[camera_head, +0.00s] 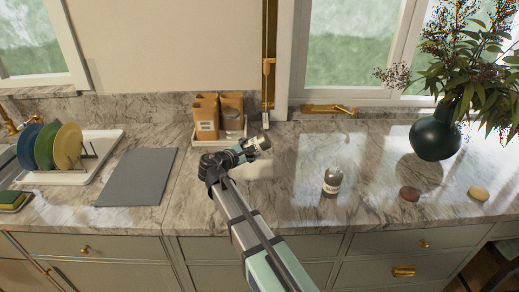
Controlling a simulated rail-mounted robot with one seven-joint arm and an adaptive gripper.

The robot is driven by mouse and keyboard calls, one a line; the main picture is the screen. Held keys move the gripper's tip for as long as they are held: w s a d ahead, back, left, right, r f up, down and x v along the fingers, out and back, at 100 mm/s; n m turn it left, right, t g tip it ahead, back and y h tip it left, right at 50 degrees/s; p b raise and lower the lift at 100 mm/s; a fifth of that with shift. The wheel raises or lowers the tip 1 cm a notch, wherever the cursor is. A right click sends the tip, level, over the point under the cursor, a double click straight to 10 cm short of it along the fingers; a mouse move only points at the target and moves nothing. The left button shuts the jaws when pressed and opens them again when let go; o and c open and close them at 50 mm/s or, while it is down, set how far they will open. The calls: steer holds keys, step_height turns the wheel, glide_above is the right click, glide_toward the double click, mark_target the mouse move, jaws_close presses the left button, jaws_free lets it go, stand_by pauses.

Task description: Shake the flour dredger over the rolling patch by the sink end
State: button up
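My gripper (250,147) is at the middle of the counter, at the end of my arm, pointing up and right. A small pale cylinder with a dark band (261,143), apparently the flour dredger, lies tilted between its fingertips and looks held above the counter. The fingers partly hide it. A flat grey board (137,177), which may be the rolling patch, lies on the counter at the left, on the sink side. It is bare and well left of my gripper. A pale area (258,170) shows on the counter below the gripper; I cannot tell what it is.
A tray (197,141) with boxes stands behind my gripper.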

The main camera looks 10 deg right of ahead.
steer(key=f+v, duration=0.2)
steer(key=v, duration=0.5)
steer(key=s+d, duration=0.2)
steer(key=d, duration=1.4)
steer(key=shift+d+r+p, duration=0.2)
steer(key=shift+d+p, duration=0.05)
steer(key=shift+p, duration=0.1)
stand_by(0.5)
steer(key=w+a, duration=0.2)
steer(key=a, duration=1.5)
steer(key=shift+a, duration=0.15)
